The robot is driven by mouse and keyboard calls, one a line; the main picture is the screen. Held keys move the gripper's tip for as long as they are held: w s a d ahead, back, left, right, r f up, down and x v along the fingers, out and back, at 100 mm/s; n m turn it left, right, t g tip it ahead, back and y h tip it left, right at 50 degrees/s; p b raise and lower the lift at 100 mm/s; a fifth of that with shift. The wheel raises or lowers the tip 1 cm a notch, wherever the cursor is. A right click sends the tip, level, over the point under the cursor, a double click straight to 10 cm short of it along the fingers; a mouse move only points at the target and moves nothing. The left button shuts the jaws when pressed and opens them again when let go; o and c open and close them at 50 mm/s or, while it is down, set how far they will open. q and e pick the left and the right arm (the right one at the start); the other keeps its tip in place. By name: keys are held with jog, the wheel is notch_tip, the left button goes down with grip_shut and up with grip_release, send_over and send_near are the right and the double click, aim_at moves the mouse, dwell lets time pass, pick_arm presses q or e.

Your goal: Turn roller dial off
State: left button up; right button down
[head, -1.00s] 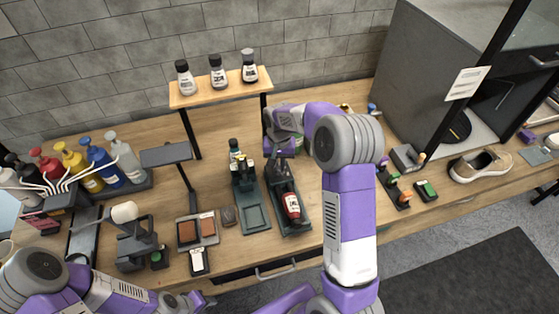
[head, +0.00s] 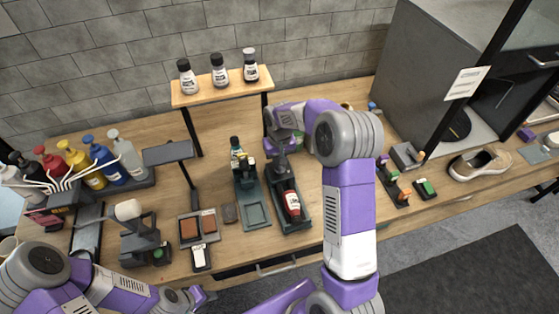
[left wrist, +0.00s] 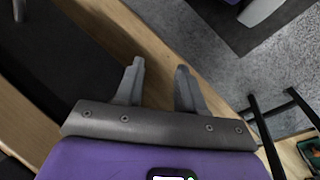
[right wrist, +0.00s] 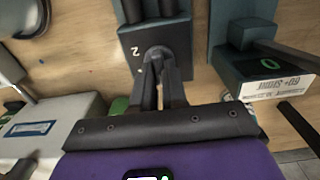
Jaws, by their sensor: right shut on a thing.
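My right gripper (right wrist: 160,72) is shut on a small dark knob (right wrist: 157,52) on a dark teal block (right wrist: 178,38) in the right wrist view. A pale mark shows on the block beside the knob. This looks like the roller dial, but the fingers cover most of it and its setting cannot be read. In the head view, my right gripper (head: 282,160) is at the back end of a dark tray (head: 304,190) holding a red bottle (head: 292,203). My left gripper (left wrist: 158,78) is open and empty, low near the table's front edge.
A second teal station (head: 255,212) stands just left of the tray. Pump bottles (head: 78,160) stand at the left, and a wooden shelf (head: 222,85) with white bottles is behind. A shoe (head: 480,163) lies at the right, beside a grey cabinet (head: 425,70).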

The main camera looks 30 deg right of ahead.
jog(key=c, duration=1.2)
grip_release()
jog(key=shift+o, duration=0.2)
jog(key=shift+r, duration=0.1)
notch_tip(320, 180, up, 8)
jog(key=shift+f+p, duration=0.25)
jog(key=shift+p, duration=0.35)
